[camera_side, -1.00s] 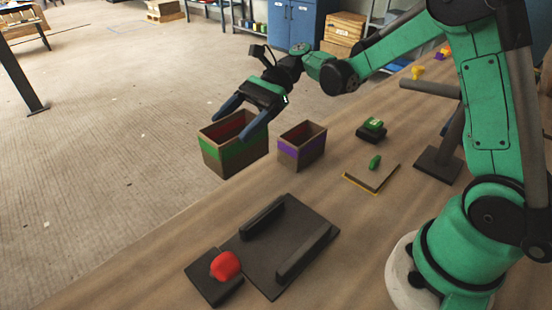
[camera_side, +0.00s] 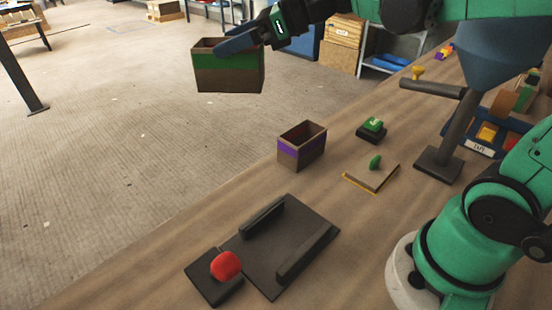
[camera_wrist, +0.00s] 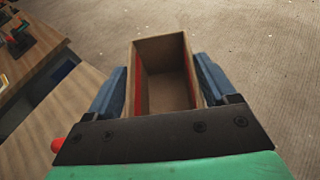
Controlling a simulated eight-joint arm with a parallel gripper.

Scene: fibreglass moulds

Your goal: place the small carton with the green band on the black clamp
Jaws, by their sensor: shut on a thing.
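The small open carton with the green band (camera_side: 228,77) hangs in the air in the side view, above and left of the carton with the purple band. My gripper (camera_side: 238,44) is shut on it, with the blue fingers at its upper part. In the wrist view the carton (camera_wrist: 164,80) sits between both blue fingers of my gripper (camera_wrist: 163,95); its inside looks empty. The black clamp (camera_side: 278,249) lies on the bench at the front, a flat plate with two raised parallel bars. Nothing stands between its bars.
The purple-banded carton (camera_side: 302,147) stands on the bench behind the clamp. A red knob (camera_side: 225,265) on a black block adjoins the clamp's left side. A plate with a green knob (camera_side: 374,170), a green button (camera_side: 373,128) and a grey post (camera_side: 448,135) stand to the right.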

